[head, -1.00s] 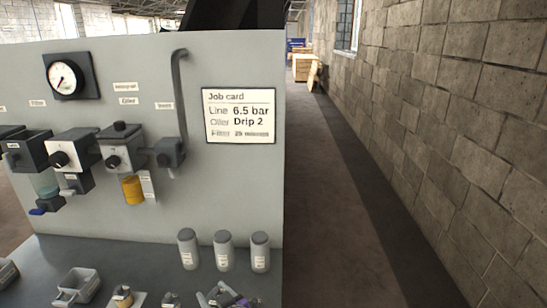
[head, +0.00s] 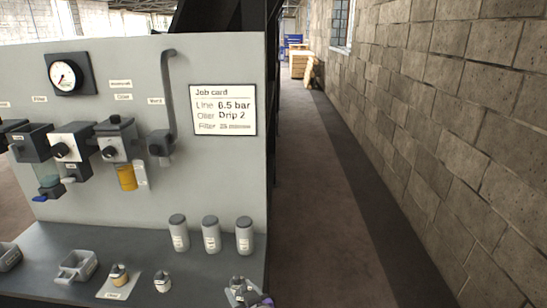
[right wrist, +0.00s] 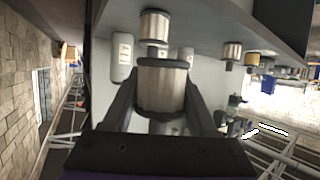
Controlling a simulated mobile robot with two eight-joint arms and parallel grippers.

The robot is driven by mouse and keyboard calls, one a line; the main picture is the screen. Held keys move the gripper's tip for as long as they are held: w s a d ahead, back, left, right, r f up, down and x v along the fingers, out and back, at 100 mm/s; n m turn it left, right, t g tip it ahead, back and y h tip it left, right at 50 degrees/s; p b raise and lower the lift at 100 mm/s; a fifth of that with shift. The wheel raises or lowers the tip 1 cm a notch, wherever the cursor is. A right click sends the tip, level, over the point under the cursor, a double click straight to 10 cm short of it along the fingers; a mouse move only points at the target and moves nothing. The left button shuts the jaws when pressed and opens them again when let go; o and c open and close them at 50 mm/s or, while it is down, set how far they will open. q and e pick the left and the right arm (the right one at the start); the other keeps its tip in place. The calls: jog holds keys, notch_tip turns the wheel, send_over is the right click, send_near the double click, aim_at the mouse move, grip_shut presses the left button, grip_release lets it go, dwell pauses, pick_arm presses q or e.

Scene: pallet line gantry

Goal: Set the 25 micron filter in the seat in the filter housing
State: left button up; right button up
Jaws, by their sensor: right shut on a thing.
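My right gripper (head: 248,296) is at the bottom of the head view, near the bench's right front corner. My left gripper is not in view.
Two other filters (head: 118,275) (head: 162,281) stand on the bench (head: 60,235). Several grey canisters (head: 211,235) stand behind them. A grey tray (head: 76,266) lies at left. The oiler has a yellow bowl (head: 126,177). The job card (head: 223,109) hangs at right; open floor lies beyond.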

jog(key=d+f+m+t+h+p, duration=0.1)
jog(key=d+f+m+h+p, duration=0.1)
jog(key=d, duration=1.1)
jog(key=d+f+m+h+p, duration=0.2)
jog(key=d+m+h+p, duration=0.1)
jog(key=d, duration=1)
jog(key=shift+s+f+m+t+h, duration=0.15)
jog(key=shift+f+m+t+h, duration=0.2)
jog(key=shift+h, duration=0.25)
